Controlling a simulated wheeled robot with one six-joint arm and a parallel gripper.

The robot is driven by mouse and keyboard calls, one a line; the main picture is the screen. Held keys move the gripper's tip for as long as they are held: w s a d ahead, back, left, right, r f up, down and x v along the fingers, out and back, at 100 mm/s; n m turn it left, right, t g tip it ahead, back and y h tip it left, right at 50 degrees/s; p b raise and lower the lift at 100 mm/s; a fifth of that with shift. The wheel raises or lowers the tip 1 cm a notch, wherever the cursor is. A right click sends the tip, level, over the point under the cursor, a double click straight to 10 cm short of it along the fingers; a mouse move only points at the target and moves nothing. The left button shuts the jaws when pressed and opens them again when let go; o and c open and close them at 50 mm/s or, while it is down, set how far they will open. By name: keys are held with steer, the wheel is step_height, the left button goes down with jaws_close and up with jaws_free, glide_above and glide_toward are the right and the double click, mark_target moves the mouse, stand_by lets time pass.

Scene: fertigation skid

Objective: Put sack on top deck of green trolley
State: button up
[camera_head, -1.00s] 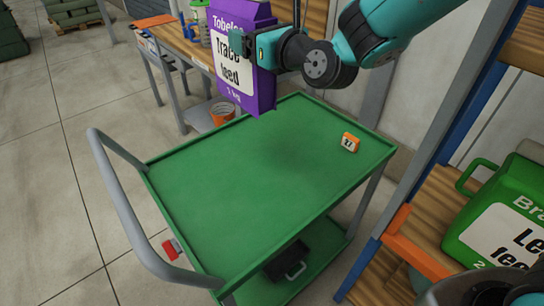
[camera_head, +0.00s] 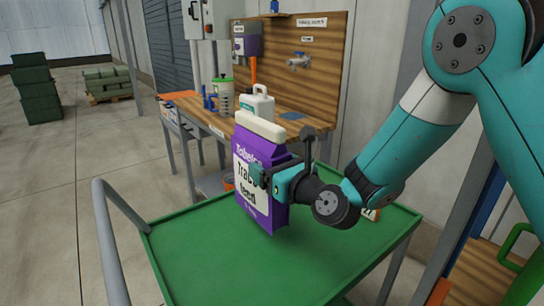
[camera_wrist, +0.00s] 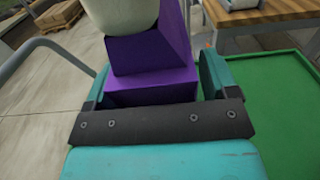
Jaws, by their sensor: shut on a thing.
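A purple sack (camera_head: 262,180) with a cream top and a white "Trace feed" label stands upright in my gripper (camera_head: 272,178). The jaws are shut on the sack, one on each side of it, as the wrist view also shows at the sack's purple body (camera_wrist: 150,75). The green trolley (camera_head: 190,262) has its top deck beneath the sack. The sack's lower end is over the far middle part of the deck; I cannot tell whether it touches. My arm hides part of the deck's right side.
The trolley's grey handle (camera_head: 108,235) rises at the left. A wooden bench (camera_head: 205,112) with a white jug (camera_head: 257,105) stands behind. The deck's near left is clear.

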step_height(320, 180, down, 5)
steer(key=b, duration=0.3)
steer(key=shift+f, duration=0.15)
